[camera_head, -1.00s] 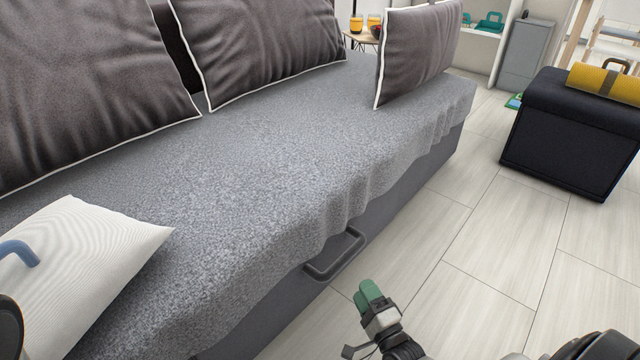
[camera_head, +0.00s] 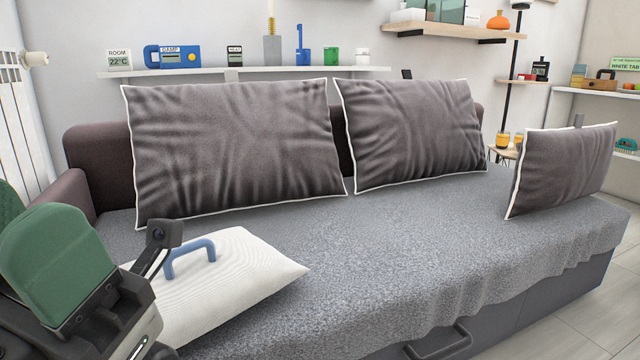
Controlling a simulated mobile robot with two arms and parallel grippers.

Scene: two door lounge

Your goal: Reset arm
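My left gripper (camera_head: 32,240) is large and close at the lower left edge of the head view, with green finger pads on a dark grey body. One pad shows in front and part of another behind it; the frame edge cuts them, so the gap between them is unclear. I see nothing held in it. It is in front of the sofa's left end, beside a white cushion (camera_head: 235,290) with a blue handle (camera_head: 190,256). My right gripper is not in view.
A grey sofa (camera_head: 400,235) fills the middle, with two dark pillows (camera_head: 235,150) (camera_head: 415,135) at its back and another pillow (camera_head: 565,170) at its right end. A drawer handle (camera_head: 440,345) shows low in front. A white shelf (camera_head: 250,72) and a radiator (camera_head: 22,130) are behind.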

